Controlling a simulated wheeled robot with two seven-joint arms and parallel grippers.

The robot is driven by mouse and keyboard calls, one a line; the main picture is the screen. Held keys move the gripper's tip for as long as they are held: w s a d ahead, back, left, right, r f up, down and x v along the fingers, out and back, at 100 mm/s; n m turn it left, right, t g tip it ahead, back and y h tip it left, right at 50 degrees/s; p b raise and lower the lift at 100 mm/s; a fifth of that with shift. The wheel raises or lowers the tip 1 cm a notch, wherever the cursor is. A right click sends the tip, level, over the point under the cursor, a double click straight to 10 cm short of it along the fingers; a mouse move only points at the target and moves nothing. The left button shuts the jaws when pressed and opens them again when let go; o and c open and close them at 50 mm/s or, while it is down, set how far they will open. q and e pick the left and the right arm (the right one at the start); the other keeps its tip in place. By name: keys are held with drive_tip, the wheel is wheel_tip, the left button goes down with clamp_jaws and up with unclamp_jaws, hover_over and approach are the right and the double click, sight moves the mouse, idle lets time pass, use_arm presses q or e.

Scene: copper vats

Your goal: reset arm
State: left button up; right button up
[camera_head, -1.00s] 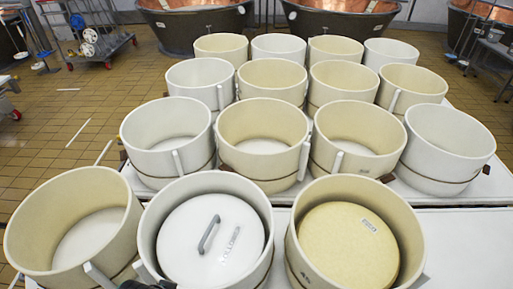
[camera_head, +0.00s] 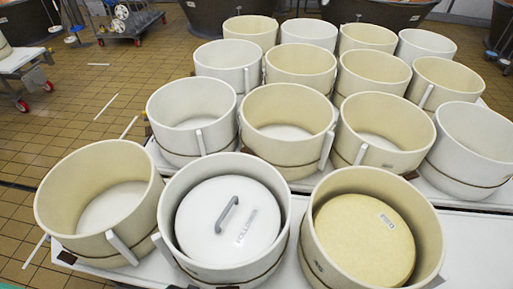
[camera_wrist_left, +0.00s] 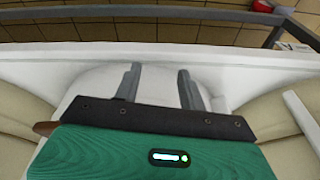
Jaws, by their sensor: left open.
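My left gripper (camera_wrist_left: 158,86) shows in the left wrist view, its two grey fingers apart with nothing between them. A white surface lies beyond the fingers. Cream curved walls show to the left and right of the gripper. How high it is above the white surface I cannot tell. In the head view the left gripper's fingers do not show. My right gripper is in neither view.
A cream tub (camera_head: 70,207), a white tub with a white lid inside (camera_head: 228,222) and a cream tub with a yellow disc inside (camera_head: 364,240) form the front row. Several more tubs stand behind.

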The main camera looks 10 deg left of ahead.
use_arm(q)
drive_tip(key=s+a+f, duration=0.1)
drive_tip(key=s+f, duration=0.3)
drive_tip(key=f, duration=0.5)
drive_tip(key=s+f, duration=0.5)
drive_tip(key=f, duration=0.3)
drive_tip(key=s+a+f+g, duration=0.1)
drive_tip(key=s+a+f, duration=0.1)
drive_tip(key=s+f, duration=0.7)
drive_tip(key=s, duration=0.3)
drive_tip(key=shift+s+a+f+g, duration=0.15)
drive_tip(key=shift+a+f+g, duration=0.15)
drive_tip(key=shift+a, duration=0.1)
